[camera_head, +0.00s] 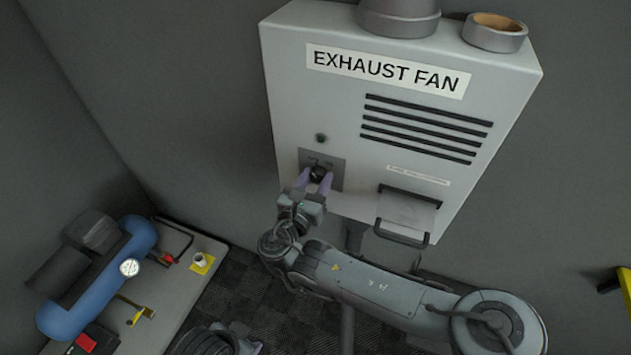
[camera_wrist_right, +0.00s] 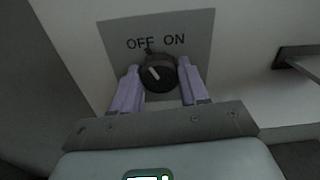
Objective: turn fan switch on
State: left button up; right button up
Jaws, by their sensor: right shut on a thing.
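The fan switch is a round black knob (camera_head: 319,174) on a grey plate (camera_wrist_right: 194,40) marked OFF and ON, on the front of the exhaust fan box (camera_head: 330,109). In the right wrist view the knob (camera_wrist_right: 158,74) shows a white pointer line leaning up and left, toward the OFF side. My right gripper (camera_head: 318,182) is shut on the knob, with one purple finger on each side of it. My left gripper (camera_head: 222,342) is low at the bottom edge, partly cut off, and its jaws are not clear.
A handled drawer or tray (camera_head: 408,213) juts from the box right of the switch. A small dark round part (camera_head: 320,138) sits above the plate. A bench (camera_head: 185,285) at lower left holds a blue compressor tank (camera_head: 90,295) and a cup (camera_head: 200,259).

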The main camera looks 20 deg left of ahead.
jog(key=m+b, duration=0.3)
jog(key=b, duration=0.1)
jog(key=m+b, duration=0.3)
jog(key=b, duration=0.2)
jog(key=m+b, duration=0.3)
jog(key=b, duration=0.1)
jog(key=shift+f+m+b, duration=0.3)
jog(key=shift+b, duration=0.05)
jog(key=shift+r+m+b, duration=0.15)
jog(key=shift+m+b, duration=0.45)
jog(key=shift+b, duration=0.2)
jog(key=shift+r, duration=0.1)
jog(key=o, duration=1)
jog(key=shift+o, duration=0.3)
